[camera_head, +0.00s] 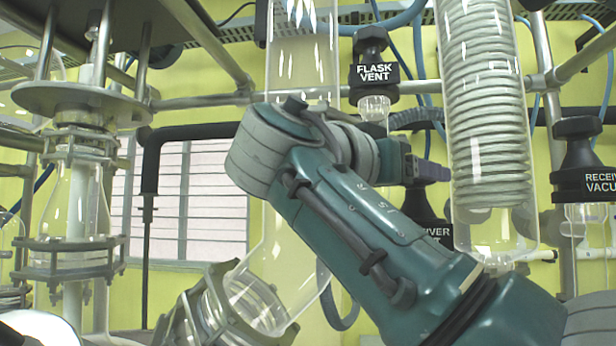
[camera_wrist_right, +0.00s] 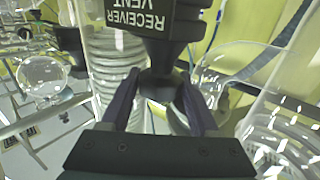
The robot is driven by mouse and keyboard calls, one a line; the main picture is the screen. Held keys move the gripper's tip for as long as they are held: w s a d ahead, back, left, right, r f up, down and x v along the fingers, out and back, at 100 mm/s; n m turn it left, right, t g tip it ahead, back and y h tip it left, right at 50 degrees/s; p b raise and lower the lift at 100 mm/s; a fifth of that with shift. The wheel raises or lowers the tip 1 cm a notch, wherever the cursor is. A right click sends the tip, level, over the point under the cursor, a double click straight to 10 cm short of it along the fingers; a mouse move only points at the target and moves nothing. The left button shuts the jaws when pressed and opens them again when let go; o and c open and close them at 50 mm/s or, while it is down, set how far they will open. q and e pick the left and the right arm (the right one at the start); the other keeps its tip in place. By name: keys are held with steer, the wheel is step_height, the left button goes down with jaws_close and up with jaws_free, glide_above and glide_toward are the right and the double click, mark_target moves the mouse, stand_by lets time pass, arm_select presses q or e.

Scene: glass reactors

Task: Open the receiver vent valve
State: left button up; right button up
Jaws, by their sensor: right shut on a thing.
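The receiver vent valve (camera_wrist_right: 165,22) is black with a white label that reads upside down in the right wrist view. In the head view its black body (camera_head: 418,208) is mostly hidden behind my right arm, with only part of the label showing. My right gripper (camera_wrist_right: 160,92) has its two dark fingers on either side of the valve's narrower black lower part, shut on it. My left gripper is in neither view.
The flask vent valve (camera_head: 374,72) hangs above my right wrist. A glass coil condenser (camera_head: 482,110) stands close to the right of the gripper. The receiver vacuum valve (camera_head: 580,165) is at the far right. Metal rails and a glass column (camera_head: 303,60) surround my arm.

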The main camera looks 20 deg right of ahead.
steer(key=c, duration=0.7)
steer(key=shift+o, duration=0.2)
